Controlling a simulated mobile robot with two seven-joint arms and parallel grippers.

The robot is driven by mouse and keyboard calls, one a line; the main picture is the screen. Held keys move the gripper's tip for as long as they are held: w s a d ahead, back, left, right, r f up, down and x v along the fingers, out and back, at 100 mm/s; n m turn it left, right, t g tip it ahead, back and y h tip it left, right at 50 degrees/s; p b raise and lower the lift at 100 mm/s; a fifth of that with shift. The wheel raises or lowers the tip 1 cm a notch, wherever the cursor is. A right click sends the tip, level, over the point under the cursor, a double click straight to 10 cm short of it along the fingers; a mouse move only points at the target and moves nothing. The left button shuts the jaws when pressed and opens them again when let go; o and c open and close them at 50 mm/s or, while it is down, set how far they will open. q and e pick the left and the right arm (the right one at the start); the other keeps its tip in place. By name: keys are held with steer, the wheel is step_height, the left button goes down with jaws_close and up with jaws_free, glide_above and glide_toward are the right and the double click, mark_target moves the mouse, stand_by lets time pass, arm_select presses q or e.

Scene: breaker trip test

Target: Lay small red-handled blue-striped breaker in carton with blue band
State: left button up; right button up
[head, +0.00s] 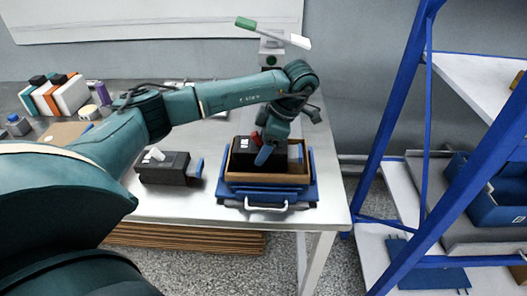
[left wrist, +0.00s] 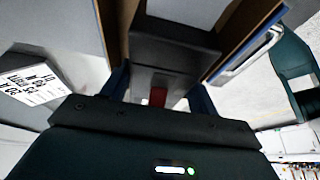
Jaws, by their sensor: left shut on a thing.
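My left gripper (head: 265,153) reaches down into an open brown carton (head: 268,178) on the table. In the left wrist view its blue fingers (left wrist: 158,95) are shut on a grey and black breaker (left wrist: 172,42) with a small red handle (left wrist: 158,97). Brown carton walls show on both sides of the breaker in that view. The blue stripe of the breaker is hidden, and I cannot tell whether its underside touches the carton floor. I cannot make out a blue band on the carton. My right gripper is not in view.
The carton stands on a blue tray (head: 238,192) with a white handle. A dark breaker with a white handle (head: 163,168) lies left of it. Blue shelving (head: 405,90) is on the right.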

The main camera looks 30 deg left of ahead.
arm_select(q)
steer(key=shift+f, duration=0.55)
steer(key=shift+f, duration=0.2)
steer(key=o, duration=1.4)
steer(key=shift+c, duration=0.2)
